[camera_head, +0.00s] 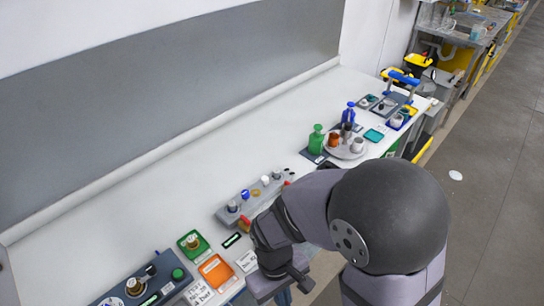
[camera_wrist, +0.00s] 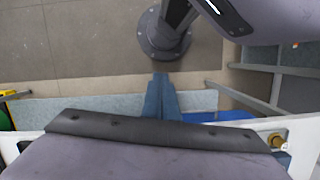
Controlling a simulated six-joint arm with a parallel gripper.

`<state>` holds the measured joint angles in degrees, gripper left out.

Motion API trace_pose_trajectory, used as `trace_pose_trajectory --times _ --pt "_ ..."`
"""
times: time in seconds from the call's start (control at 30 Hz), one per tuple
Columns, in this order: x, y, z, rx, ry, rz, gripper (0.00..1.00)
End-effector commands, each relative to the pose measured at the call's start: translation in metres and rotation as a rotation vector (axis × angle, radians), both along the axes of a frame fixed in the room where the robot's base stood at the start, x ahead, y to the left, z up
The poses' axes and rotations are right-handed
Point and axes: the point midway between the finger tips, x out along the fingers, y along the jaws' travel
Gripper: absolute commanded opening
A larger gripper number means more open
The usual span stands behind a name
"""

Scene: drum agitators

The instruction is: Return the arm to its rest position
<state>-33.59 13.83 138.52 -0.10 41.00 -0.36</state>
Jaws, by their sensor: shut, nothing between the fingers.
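My gripper (camera_wrist: 161,84) shows in the wrist view as two blue fingers side by side, closed with nothing between them. It points down past the bench's front edge, toward the floor near my own round base. In the head view my arm is folded low at the right front, and the wrist hangs at the bench's front edge. The fingers (camera_head: 284,297) are only partly visible there, at the bottom of the picture.
The white bench (camera_head: 160,189) runs diagonally. Near my wrist are an orange tray (camera_head: 216,271), a green tray (camera_head: 193,243) and a grey block with several knobs (camera_head: 232,216). Farther along stand green (camera_head: 316,140) and blue bottles (camera_head: 349,113). Open floor (camera_head: 490,190) lies right.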

Motion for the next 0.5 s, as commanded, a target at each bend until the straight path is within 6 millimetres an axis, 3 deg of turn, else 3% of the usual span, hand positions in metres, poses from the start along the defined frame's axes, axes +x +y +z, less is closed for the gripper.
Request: trace_pose_trajectory --times 0.03,0.13,0.3,0.5 --pt "-0.003 -0.023 0.005 0.008 -0.014 -0.086 0.0" --pt "-0.002 -0.053 0.015 0.027 -0.054 -0.226 0.0" --pt "0.026 -0.087 0.035 0.067 -0.172 -0.422 0.0" --pt "0.038 -0.114 0.044 0.072 -0.229 -0.554 0.0"
